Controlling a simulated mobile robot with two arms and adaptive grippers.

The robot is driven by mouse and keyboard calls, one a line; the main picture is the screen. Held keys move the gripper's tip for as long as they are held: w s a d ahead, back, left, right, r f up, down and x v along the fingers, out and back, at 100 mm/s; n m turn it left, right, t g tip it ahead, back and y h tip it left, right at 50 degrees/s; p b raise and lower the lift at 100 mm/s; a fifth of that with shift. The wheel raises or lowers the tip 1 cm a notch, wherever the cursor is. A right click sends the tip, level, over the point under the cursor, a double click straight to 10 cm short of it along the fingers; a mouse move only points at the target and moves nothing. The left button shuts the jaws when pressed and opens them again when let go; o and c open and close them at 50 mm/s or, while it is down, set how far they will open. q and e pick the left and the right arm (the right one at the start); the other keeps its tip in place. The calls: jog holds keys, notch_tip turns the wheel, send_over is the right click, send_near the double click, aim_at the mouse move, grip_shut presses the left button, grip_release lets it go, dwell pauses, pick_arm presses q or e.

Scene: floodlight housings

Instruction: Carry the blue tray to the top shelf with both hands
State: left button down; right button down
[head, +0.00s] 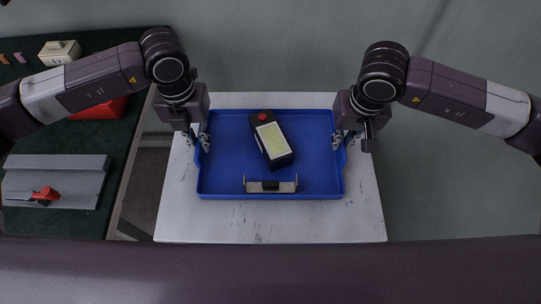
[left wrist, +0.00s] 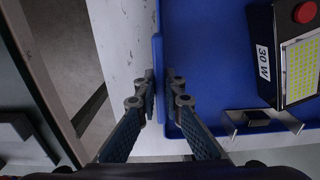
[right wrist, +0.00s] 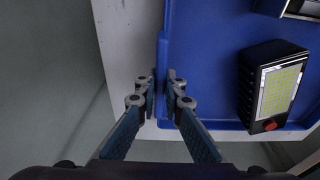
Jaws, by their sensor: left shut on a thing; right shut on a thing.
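The blue tray (head: 225,170) sits on or just above a white worn surface in the middle of the head view; I cannot tell if it touches. A black floodlight (head: 271,139) with a yellow LED panel and red knob lies in it, with a metal bracket (head: 270,186) near its front wall. My left gripper (head: 203,140) is shut on the tray's left rim, which shows between its fingers in the left wrist view (left wrist: 158,95). My right gripper (head: 342,137) is shut on the right rim, also seen in the right wrist view (right wrist: 162,95).
The white surface (head: 300,226) has free room around the tray. A dark green bench (head: 128,140) at left holds a cream box (head: 60,52), a red item (head: 98,108) and a grey metal plate (head: 60,170) with a red-handled tool (head: 45,194). No shelf is recognisable.

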pick_arm(q)
jog(key=shift+a+f, duration=0.15)
jog(key=shift+f, duration=0.2)
pick_arm(e)
jog(key=shift+d+f, duration=0.1)
jog(key=shift+f, duration=0.25)
pick_arm(q)
jog(key=c, duration=2)
grip_release()
jog(key=shift+r, duration=0.15)
jog(key=shift+c, duration=0.2)
pick_arm(e)
jog(key=c, duration=2)
grip_release()
jog(key=shift+r, duration=0.15)
jog(key=shift+c, duration=0.2)
pick_arm(q)
jog(key=shift+r, duration=0.1)
notch_tip(320, 180, up, 12)
pick_arm(e)
notch_tip(320, 180, up, 12)
jog(key=s, duration=0.2)
